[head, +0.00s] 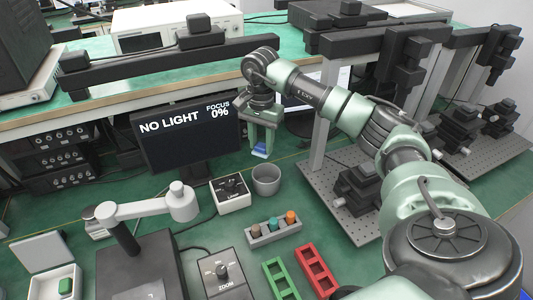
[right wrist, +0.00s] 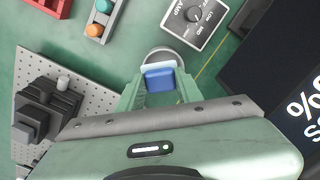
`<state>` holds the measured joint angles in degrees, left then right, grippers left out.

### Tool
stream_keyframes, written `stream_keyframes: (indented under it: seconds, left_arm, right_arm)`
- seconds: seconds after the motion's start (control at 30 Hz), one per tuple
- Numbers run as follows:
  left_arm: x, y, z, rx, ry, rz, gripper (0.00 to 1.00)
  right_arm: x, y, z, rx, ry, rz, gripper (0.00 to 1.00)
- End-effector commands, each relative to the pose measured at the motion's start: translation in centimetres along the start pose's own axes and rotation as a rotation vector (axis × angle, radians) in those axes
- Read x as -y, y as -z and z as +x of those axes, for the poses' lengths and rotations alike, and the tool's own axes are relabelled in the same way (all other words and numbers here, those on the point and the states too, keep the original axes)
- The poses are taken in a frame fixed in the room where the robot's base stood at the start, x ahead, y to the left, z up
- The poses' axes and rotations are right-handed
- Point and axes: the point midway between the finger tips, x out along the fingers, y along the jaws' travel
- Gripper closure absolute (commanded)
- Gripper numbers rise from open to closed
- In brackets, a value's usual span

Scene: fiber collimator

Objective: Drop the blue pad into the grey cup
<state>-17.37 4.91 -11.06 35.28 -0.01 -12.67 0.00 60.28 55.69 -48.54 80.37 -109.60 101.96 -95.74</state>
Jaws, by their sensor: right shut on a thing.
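My right gripper (head: 263,146) hangs down over the bench in front of the monitor, shut on the blue pad (head: 260,153). In the right wrist view the blue pad (right wrist: 160,82), with a pale edge, sits between the fingertips (right wrist: 160,88). The grey cup (head: 266,181) stands upright on the green bench below the gripper, apart from it. In the right wrist view the cup (right wrist: 168,52) shows just beyond the pad and is partly hidden by it. My left gripper is not in view.
A white knob box (head: 231,194) stands close left of the cup. A monitor (head: 187,137) reading "NO LIGHT" is behind it. A grey holder (head: 275,233) with colored pegs, a green tray (head: 281,280) and a red tray (head: 316,270) lie in front. A perforated plate (head: 340,215) is to the right.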

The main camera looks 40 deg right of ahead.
Motion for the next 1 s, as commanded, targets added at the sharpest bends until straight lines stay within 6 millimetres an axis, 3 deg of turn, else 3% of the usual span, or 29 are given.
stream_keyframes:
  seconds: [0.1,0.27,0.47,0.8,1.0]
  left_arm:
    - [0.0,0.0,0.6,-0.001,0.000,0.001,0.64]
    - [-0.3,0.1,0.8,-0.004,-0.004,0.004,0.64]
    - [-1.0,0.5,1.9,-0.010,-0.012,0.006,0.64]
    - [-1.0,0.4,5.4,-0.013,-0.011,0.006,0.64]
    - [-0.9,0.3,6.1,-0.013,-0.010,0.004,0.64]
  right_arm:
    - [-0.8,2.4,0.8,0.005,-0.006,0.100,1.00]
    - [-1.4,3.8,1.3,0.008,-0.009,0.157,1.00]
    - [-1.4,3.9,2.4,0.008,-0.010,0.163,1.00]
    - [-1.5,3.8,6.5,0.008,-0.010,0.161,1.00]
    - [-1.4,3.8,7.2,0.008,-0.009,0.161,1.00]
